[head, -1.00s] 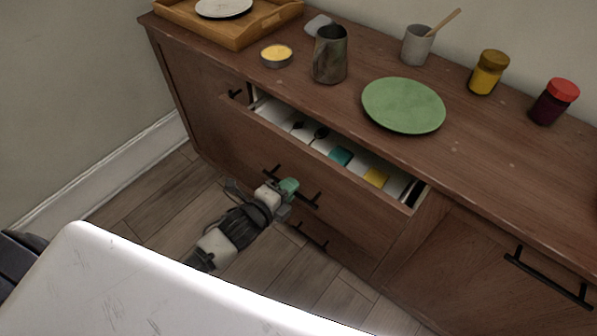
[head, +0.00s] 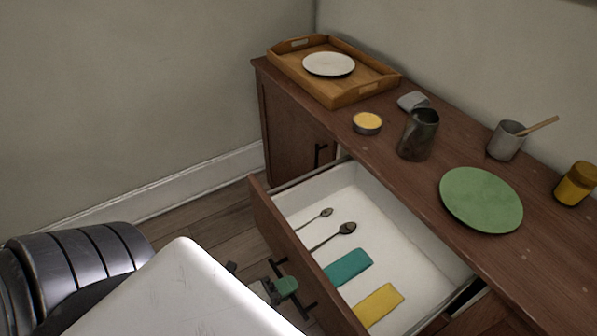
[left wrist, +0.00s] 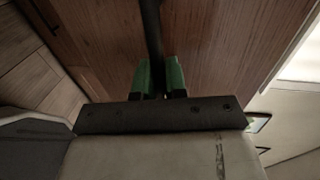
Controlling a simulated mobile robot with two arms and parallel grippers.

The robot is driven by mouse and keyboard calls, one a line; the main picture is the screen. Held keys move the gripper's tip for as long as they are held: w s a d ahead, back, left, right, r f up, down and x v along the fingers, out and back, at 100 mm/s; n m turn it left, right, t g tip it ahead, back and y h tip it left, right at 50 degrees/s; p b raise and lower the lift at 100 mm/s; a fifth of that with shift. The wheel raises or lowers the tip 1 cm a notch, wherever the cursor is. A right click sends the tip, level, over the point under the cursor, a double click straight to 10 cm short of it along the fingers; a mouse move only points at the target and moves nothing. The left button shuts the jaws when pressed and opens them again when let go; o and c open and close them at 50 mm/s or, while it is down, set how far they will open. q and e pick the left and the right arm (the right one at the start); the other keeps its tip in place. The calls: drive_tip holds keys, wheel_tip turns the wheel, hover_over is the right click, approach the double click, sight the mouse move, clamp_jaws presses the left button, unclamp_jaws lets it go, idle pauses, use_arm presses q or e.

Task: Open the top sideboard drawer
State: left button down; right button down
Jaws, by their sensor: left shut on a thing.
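The top sideboard drawer (head: 272,231) stands pulled well out of the wooden sideboard (head: 385,165). Two spoons (head: 347,228), a teal item (head: 348,266) and a yellow item (head: 379,304) lie on its white floor. My left gripper (head: 283,289) is at the drawer's front, its green fingers shut on the black bar handle (head: 309,307). In the left wrist view the handle (left wrist: 152,35) runs between the two green fingertips (left wrist: 160,78). Part of my left arm is hidden behind my white body. My right gripper is not in view.
On the sideboard top are a wooden tray (head: 345,97) with a white plate (head: 329,64), a candle tin (head: 367,123), a metal pitcher (head: 418,135), a green plate (head: 481,200), a cup (head: 506,140) and a yellow jar (head: 576,184). Bare floor lies left of the drawer.

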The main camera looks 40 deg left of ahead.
use_arm(q)
drive_tip(key=shift+s+a, duration=0.1)
drive_tip(key=shift+s, duration=0.1)
drive_tip(key=c, duration=1.2)
unclamp_jaws()
drive_tip(key=v, duration=1)
drive_tip(key=shift+s+a+r, duration=0.1)
drive_tip(key=shift+s, duration=0.25)
